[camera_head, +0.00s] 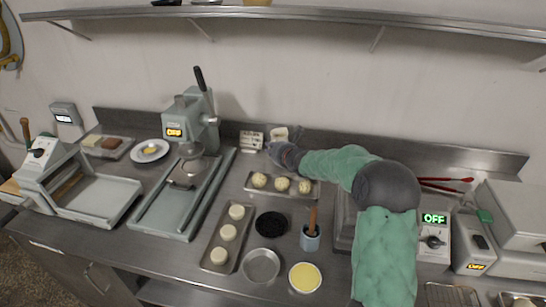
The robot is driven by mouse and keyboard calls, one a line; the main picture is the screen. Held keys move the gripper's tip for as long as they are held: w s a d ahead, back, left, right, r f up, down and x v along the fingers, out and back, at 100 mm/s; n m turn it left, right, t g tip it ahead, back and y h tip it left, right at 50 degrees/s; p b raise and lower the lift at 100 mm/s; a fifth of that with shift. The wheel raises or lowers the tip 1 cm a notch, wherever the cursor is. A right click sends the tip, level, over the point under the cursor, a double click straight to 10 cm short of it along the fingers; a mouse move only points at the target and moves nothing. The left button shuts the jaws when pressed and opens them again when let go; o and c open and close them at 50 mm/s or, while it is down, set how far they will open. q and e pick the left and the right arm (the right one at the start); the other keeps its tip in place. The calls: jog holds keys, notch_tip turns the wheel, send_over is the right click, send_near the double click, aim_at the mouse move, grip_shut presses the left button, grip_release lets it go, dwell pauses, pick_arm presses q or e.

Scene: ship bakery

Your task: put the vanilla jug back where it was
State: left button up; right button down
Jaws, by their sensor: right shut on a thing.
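My right arm, in a green sleeve, reaches from the lower right to the back of the counter. Its dark gripper (281,147) is shut at the foot of the back wall, behind the tray of dough balls. A small pale thing, which I take for the vanilla jug (280,133), shows just beyond the fingers. Most of it is hidden by the gripper, and I cannot tell whether it touches the counter. My left gripper is not in view.
A white card holder (251,139) stands just left of the gripper. A green press (193,122) stands to the left.

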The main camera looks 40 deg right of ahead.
jog(key=f, duration=0.2)
jog(key=f+b, duration=0.1)
jog(key=f, duration=0.1)
jog(key=shift+w+d, duration=0.1)
jog(key=shift+d, duration=0.3)
jog(key=shift+r, duration=0.2)
jog(key=shift+f+b, duration=0.15)
jog(key=shift+b, duration=0.15)
jog(key=c, duration=1.3)
grip_release()
jog(key=shift+o, duration=0.2)
